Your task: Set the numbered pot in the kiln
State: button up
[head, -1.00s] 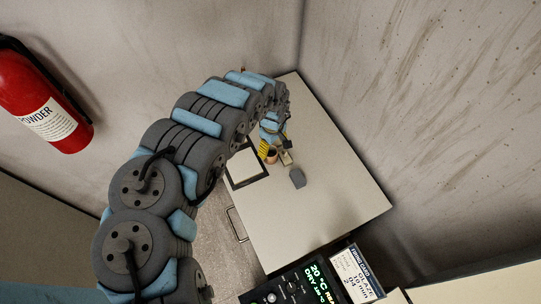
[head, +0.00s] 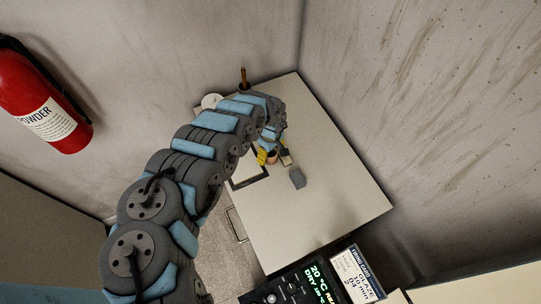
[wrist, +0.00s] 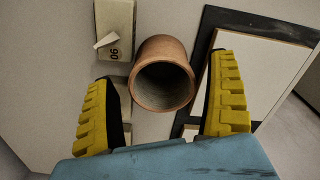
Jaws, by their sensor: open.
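A terracotta pot (wrist: 163,75) with a wide round mouth shows in the wrist view, between the two yellow fingers of my gripper (wrist: 163,78). The fingers are open, with a gap on each side of the pot. In the head view the pot (head: 272,157) is small and partly hidden by my gripper (head: 266,155). A pale block (wrist: 115,28) beside the pot carries a label that seems to read 06. No number is readable on the pot. I cannot make out the kiln's chamber.
A dark-framed pale board (wrist: 255,75) lies right of the pot. A grey piece (head: 297,177) lies on the pale tabletop (head: 335,190). A lit display reading 20 °C (head: 315,275) and a printed card (head: 355,272) are at the front. The table's right side is clear.

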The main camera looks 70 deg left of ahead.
jog(key=shift+s+d+f, duration=0.1)
jog(key=shift+f, duration=0.5)
jog(key=c, duration=1.3)
jog(key=shift+r, duration=0.1)
